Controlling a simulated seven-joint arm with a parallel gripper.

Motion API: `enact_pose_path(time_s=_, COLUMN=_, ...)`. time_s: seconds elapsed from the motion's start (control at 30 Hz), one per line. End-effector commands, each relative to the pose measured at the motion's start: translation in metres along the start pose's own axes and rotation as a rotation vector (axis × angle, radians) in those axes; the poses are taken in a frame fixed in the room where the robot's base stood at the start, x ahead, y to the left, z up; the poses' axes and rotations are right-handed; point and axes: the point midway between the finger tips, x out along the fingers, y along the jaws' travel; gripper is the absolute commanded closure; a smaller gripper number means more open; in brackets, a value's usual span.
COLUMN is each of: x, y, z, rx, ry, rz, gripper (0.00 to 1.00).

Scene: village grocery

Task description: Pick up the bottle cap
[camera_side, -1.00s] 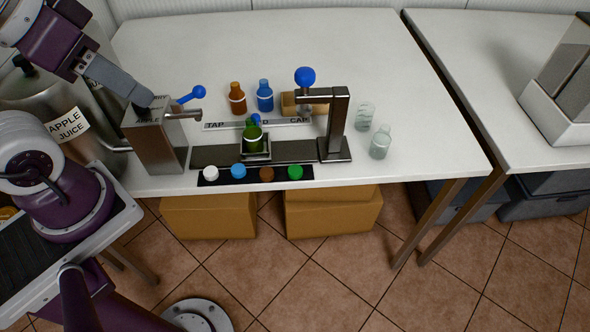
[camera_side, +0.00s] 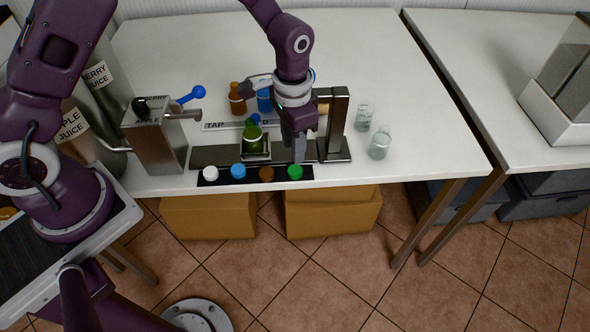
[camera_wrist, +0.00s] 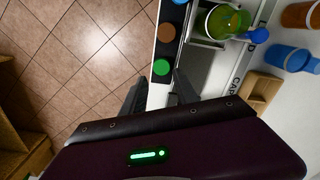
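Bottle caps in white (camera_side: 211,173), blue (camera_side: 238,171), brown (camera_side: 266,174) and green (camera_side: 295,172) sit in a row on a black strip (camera_side: 222,181) at the table's front edge. My gripper (camera_side: 297,156) points down just above and behind the green cap. In the wrist view my gripper (camera_wrist: 160,88) is open and empty, its dark fingers spread to either side of the green cap (camera_wrist: 160,67). The fingers look apart from the cap; their exact height above it is unclear. A green bottle (camera_side: 253,140) stands in the metal holder behind the strip.
The capping press post (camera_side: 337,120) stands close right of my gripper. Brown (camera_side: 237,105) and blue bottles (camera_side: 264,100) stand behind, partly covered by my arm. Clear glass bottles (camera_side: 381,143) stand right of the press. A metal tap box (camera_side: 158,140) is on the left.

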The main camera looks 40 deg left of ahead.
Motion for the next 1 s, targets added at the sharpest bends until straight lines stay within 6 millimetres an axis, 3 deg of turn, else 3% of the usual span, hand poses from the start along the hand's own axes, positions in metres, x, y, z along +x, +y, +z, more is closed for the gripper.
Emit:
enact_pose_path(time_s=0.4, x=0.069, y=-0.002, z=0.001, rx=-0.001, ry=-0.003, rz=0.000, gripper=0.64)
enact_pose_path(time_s=0.67, x=0.077, y=-0.002, z=0.000, rx=-0.001, ry=0.000, rz=-0.001, gripper=0.64)
enact_pose_path(time_s=0.7, x=0.077, y=-0.002, z=0.000, rx=-0.001, ry=0.000, rz=-0.001, gripper=0.66)
enact_pose_path(time_s=0.87, x=0.077, y=-0.002, z=0.000, rx=-0.002, ry=0.000, rz=-0.001, gripper=0.97)
enact_pose_path(time_s=1.0, x=0.077, y=-0.002, z=0.000, rx=-0.002, ry=0.000, rz=0.000, gripper=1.00)
